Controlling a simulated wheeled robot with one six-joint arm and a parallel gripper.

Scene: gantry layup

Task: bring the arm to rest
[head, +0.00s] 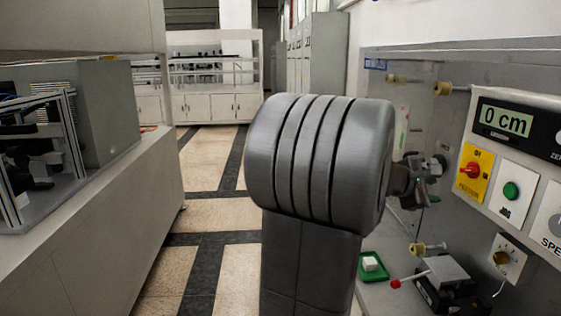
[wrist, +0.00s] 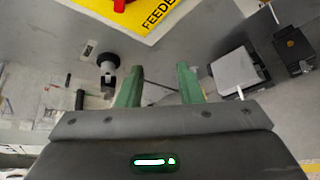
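My gripper (wrist: 158,72) shows in the wrist view with its two green fingers spread well apart. Nothing is held between them; a thin dark line shows in the gap, behind the fingers. In the head view, a large grey part of my own arm fills the middle and hides much of what lies behind it.
At right are a display reading 0 cm (head: 503,119), a red knob on a yellow plate (head: 472,170), a green button (head: 511,190) and a red-tipped lever (head: 396,283). A green tray (head: 374,277) holds a white block (head: 371,263). Tiled floor (head: 205,212) is open at left.

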